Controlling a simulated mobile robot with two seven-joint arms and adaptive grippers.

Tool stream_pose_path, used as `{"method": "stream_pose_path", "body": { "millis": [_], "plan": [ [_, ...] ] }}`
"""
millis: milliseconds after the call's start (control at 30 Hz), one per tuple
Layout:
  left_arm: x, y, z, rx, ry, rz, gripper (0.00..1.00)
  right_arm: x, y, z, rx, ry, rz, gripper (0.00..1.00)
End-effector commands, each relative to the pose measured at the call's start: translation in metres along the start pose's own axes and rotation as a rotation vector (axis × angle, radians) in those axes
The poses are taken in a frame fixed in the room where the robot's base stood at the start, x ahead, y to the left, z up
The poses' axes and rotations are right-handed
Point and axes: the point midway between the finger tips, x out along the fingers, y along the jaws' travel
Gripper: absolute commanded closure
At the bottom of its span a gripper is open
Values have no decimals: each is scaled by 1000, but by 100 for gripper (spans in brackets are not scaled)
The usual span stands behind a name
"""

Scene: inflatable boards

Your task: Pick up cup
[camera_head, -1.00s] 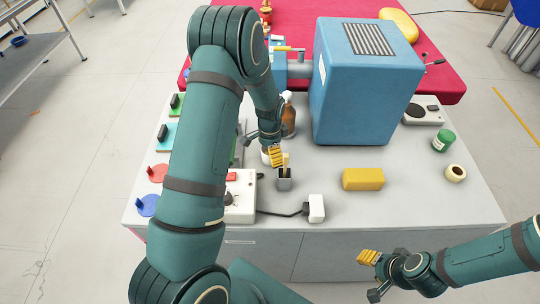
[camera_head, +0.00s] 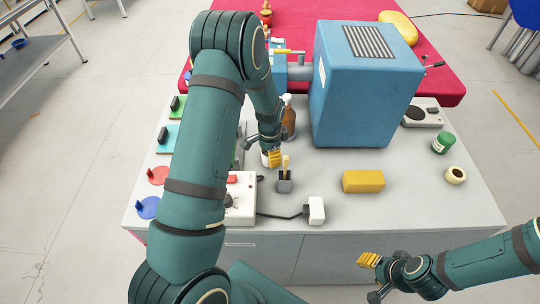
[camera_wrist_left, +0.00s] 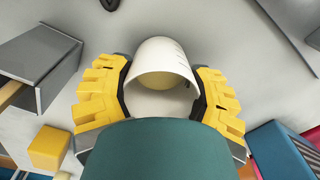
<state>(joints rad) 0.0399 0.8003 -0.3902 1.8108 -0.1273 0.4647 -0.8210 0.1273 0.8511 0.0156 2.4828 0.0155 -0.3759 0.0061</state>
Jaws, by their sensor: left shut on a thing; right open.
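A white cup (camera_wrist_left: 163,62) sits between the yellow pads of my left gripper (camera_wrist_left: 158,95) in the left wrist view. The pads are closed against its two sides, and my gripper's green body hides its near part. In the head view my left gripper (camera_head: 268,158) is low over the table, behind the small grey holder, and mostly covers the cup (camera_head: 265,160). I cannot tell whether the cup touches the table. My right gripper (camera_head: 374,277) is open and empty in front of the table's front edge.
The grey holder (camera_head: 284,186) with a brush-like item stands close to my left gripper. A brown bottle (camera_head: 289,120) and a large blue box (camera_head: 365,90) stand behind. A yellow block (camera_head: 363,181) and a white plug (camera_head: 316,211) lie to the right.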

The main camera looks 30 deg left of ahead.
Motion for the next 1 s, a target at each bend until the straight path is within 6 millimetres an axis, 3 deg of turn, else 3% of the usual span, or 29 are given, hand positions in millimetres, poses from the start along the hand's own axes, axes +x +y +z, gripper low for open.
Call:
{"method": "stream_pose_path", "body": {
  "millis": [267, 1000],
  "plan": [
    [-13, 0, 0, 0, 1, 0, 78, -1, 0, 0, 0, 1, 0, 53],
    [-81, 0, 0, 1, 2, -1, 78, -7, -2, -2, 1, 4, 0, 53]
  ]
}}
